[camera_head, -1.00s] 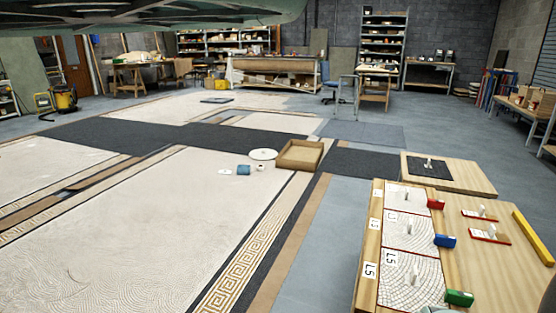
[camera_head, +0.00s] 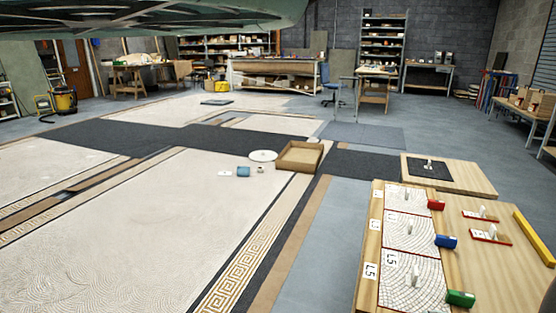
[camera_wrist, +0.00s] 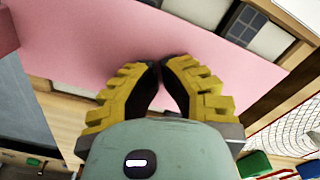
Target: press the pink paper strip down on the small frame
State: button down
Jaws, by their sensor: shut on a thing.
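My gripper (camera_wrist: 160,82) shows in the wrist view, with ribbed yellow fingers and dark tips close together. It is shut at the near edge of the pink paper strip (camera_wrist: 95,42). The strip spreads flat and wide across the upper part of that view, over a wooden frame-like piece (camera_wrist: 297,53) with white and dark grey tiles. Much of that piece is hidden under the strip; I cannot tell for sure that it is the small frame, or whether the strip touches it everywhere. Neither my gripper nor the strip can be made out in the head view.
A wooden bench (camera_head: 490,285) at the right holds mosaic panels (camera_head: 410,232) and red, blue (camera_head: 446,241) and green (camera_head: 460,299) blocks. A green block (camera_wrist: 254,165) also shows in the wrist view. A cardboard tray (camera_head: 299,157) lies on the floor panels. Grey floor is clear left of the bench.

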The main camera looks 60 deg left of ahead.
jog(key=shift+r, duration=0.1)
notch_tip(320, 180, up, 8)
jog(key=p, duration=0.7)
dwell(0.4)
